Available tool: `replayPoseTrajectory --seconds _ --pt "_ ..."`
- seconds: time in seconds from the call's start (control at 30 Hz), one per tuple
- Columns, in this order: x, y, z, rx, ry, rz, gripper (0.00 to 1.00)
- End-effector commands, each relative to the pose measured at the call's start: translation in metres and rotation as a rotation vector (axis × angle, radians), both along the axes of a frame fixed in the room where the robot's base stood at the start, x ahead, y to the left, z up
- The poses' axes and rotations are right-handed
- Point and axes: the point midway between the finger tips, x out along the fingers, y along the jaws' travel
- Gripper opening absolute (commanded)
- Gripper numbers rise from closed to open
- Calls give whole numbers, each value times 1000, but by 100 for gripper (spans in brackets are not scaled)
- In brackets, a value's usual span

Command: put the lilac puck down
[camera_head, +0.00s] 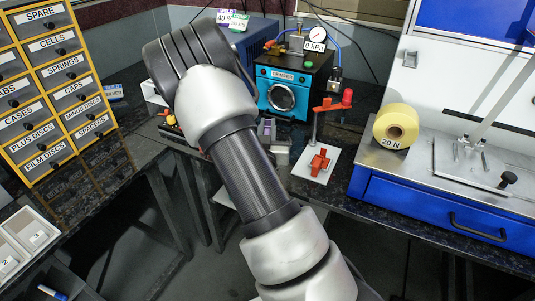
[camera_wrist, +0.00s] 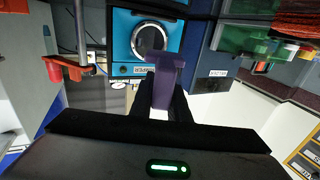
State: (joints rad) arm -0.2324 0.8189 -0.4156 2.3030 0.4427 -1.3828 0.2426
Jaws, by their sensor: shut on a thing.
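The lilac puck (camera_wrist: 165,75) is a dull purple piece with a wider top and a narrower stem. In the wrist view it stands between the dark fingers of my gripper (camera_wrist: 160,108), which are shut on it. In the head view, my arm covers most of the gripper, and a small lilac patch (camera_head: 266,128) shows beside the arm, in front of the crimper. I cannot tell whether the puck touches a surface beneath it.
The blue-fronted crimper (camera_head: 283,90) stands behind. A red-handled stand (camera_head: 317,163) on a white base is to the right, then a yellow roll (camera_head: 396,126) on a blue-drawered bench. Yellow label drawers (camera_head: 60,75) stand at left. A white tray (camera_head: 28,235) is at lower left.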

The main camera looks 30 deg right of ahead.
Motion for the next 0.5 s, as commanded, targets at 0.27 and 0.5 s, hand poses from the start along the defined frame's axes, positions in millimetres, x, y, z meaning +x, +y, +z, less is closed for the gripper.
replayPoseTrajectory --seconds 0.27,0.5 --pt "0 0 -43 -1 0 0 0" --pt "-1 0 -71 -1 3 0 0"
